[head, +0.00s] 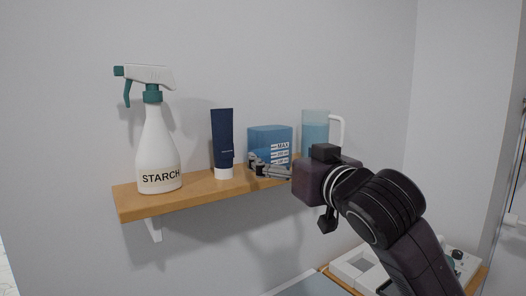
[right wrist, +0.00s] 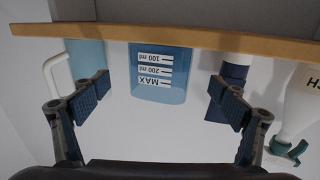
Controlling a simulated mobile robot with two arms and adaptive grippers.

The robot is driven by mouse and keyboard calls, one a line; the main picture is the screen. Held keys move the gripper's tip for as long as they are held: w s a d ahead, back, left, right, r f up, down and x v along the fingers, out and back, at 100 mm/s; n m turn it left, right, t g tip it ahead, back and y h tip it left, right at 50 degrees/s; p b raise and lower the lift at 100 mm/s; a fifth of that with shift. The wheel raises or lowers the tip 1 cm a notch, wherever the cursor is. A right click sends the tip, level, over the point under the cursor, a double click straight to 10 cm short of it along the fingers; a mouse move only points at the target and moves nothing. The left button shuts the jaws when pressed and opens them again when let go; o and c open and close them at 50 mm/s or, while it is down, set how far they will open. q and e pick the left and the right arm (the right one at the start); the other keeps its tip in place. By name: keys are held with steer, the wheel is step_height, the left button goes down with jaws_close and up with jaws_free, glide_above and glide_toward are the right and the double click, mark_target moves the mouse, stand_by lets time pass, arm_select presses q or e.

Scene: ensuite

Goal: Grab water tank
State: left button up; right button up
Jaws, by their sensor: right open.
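The water tank (head: 270,134) is a blue box with white labels reading MAX and ml marks. It stands on the wooden shelf (head: 190,200) between the dark blue tube and the pitcher. My right gripper (head: 266,166) is open in front of the tank's lower part, partly covering it in the head view. In the right wrist view the picture is upside down, and the tank (right wrist: 160,90) shows between the two spread fingers, with gaps on both sides. My left gripper is not in view.
A white STARCH spray bottle (head: 158,150) and a dark blue tube (head: 223,140) stand left of the tank. A pitcher of blue liquid (head: 314,132) with a white handle stands close on its right. A lower surface with a white appliance (head: 358,268) is at bottom right.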

mark_target(277, 148)
steer(key=shift+x, duration=1)
steer(key=shift+w+a+p, duration=0.15)
steer(key=shift+w+p, duration=0.15)
steer(key=shift+w, duration=0.05)
steer(key=shift+r, duration=0.25)
steer(key=shift+w+a+r+p, duration=0.2)
steer(key=shift+w+p, duration=0.35)
steer(key=shift+p, duration=0.35)
steer(key=x, duration=0.3)
steer(key=shift+a+f+p, duration=0.15)
steer(key=shift+f+p, duration=0.2)
steer(key=shift+p, duration=0.05)
steer(key=shift+w+a+f, duration=0.1)
steer(key=shift+w+a, duration=0.05)
steer(key=shift+w, duration=0.2)
steer(key=shift+s, duration=0.2)
steer(key=shift+w, duration=0.1)
steer(key=c, duration=1.5)
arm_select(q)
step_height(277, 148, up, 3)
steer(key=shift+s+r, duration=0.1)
